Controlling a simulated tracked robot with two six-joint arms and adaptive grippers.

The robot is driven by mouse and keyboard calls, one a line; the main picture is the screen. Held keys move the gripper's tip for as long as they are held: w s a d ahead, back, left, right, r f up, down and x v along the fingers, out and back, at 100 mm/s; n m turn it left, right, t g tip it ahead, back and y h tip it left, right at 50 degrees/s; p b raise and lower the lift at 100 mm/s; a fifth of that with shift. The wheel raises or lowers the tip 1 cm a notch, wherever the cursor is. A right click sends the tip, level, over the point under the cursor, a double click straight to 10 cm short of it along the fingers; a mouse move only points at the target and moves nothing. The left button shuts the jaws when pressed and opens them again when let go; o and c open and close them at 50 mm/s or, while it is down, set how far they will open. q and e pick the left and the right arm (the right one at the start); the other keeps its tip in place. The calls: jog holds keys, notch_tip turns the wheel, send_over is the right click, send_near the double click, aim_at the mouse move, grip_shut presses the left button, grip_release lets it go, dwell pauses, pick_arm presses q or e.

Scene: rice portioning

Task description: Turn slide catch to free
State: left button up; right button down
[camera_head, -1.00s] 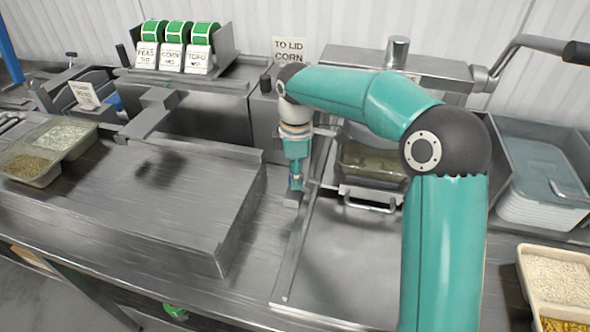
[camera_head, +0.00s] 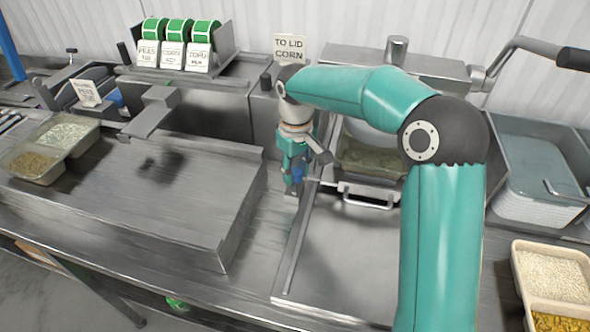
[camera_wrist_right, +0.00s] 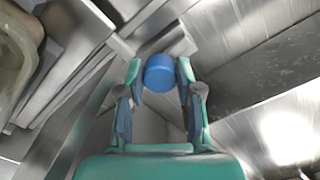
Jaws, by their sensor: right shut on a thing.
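My right gripper (camera_head: 292,178) points down at the left edge of the slide tray (camera_head: 350,260), beside its rail. In the right wrist view my right gripper (camera_wrist_right: 158,88) has its two fingers closed around a blue round knob (camera_wrist_right: 160,73), which I take to be the slide catch. In the head view a little blue of this knob (camera_head: 298,172) shows between the fingers; the rest of the catch is hidden by the gripper. My left gripper is not in view.
A steel platform (camera_head: 140,200) lies left of the gripper. The slide's handle (camera_head: 368,200) and a recessed tray (camera_head: 370,155) stand to the right. Filled containers stand at far left (camera_head: 50,145) and at right (camera_head: 553,285). A sign (camera_head: 290,48) stands behind.

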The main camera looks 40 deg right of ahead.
aim_at(295, 171)
jog(key=shift+m, duration=0.8)
jog(key=c, duration=0.8)
grip_release()
jog(key=shift+o, duration=0.2)
notch_tip(295, 171, up, 12)
jog(key=shift+f, duration=0.1)
